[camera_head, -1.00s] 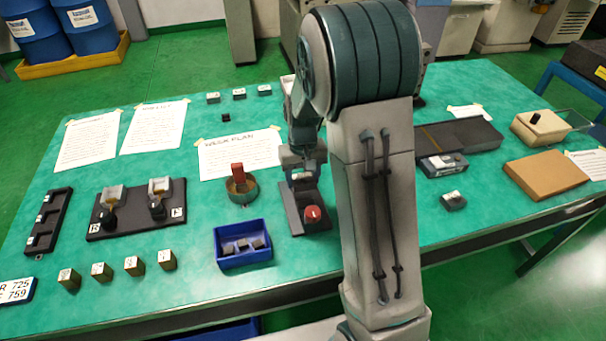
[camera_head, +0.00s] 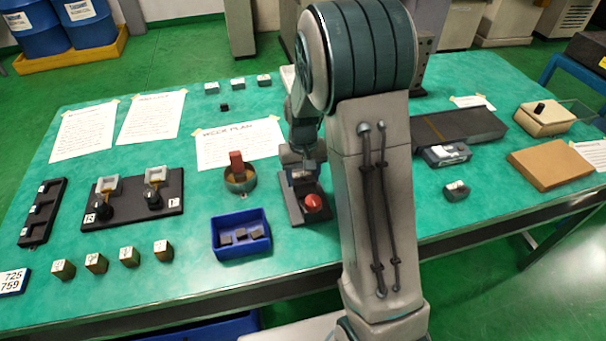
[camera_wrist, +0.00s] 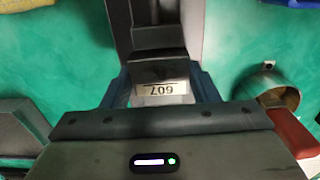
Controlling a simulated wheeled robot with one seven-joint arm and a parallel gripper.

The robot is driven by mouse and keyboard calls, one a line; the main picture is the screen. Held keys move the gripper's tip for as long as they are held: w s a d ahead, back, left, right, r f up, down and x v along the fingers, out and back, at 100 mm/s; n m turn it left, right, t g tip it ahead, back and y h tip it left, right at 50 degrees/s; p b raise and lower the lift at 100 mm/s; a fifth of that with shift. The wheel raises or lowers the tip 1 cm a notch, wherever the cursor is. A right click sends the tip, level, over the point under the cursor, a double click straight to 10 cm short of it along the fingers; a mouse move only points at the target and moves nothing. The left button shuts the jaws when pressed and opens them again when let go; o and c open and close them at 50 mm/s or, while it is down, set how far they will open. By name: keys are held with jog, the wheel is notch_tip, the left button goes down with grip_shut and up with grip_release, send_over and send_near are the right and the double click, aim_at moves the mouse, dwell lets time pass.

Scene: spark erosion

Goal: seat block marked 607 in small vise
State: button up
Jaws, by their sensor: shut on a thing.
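The block marked 607 (camera_wrist: 162,90) is between the fingers of my gripper (camera_wrist: 162,98) in the wrist view, its white label upside down. My gripper is shut on it. The small vise (camera_head: 293,209), a dark base with a red knob (camera_head: 313,202), stands near the table's front edge. In the head view my gripper (camera_head: 298,172) is at the vise's far end. In the wrist view, grey vise parts (camera_wrist: 158,38) lie right beside the block. My fingers hide the block's sides, and I cannot tell whether it touches the vise floor.
A blue bin (camera_head: 240,253) with dark pieces is at front left. A dark plate (camera_head: 460,128) and a grey block (camera_head: 456,191) are to the right. Bare table lies between.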

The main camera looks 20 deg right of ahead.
jog(key=shift+f, duration=0.15)
jog(key=o, duration=1.5)
jog(key=shift+c, duration=0.2)
notch_tip(320, 180, up, 14)
jog(key=shift+f, duration=0.1)
jog(key=s+r+t, duration=0.1)
jog(key=s+t, duration=0.1)
jog(key=s, duration=1.8)
jog(key=shift+s+r+t, duration=0.25)
jog(key=shift+s+t, duration=0.1)
jog(key=shift+t, duration=0.05)
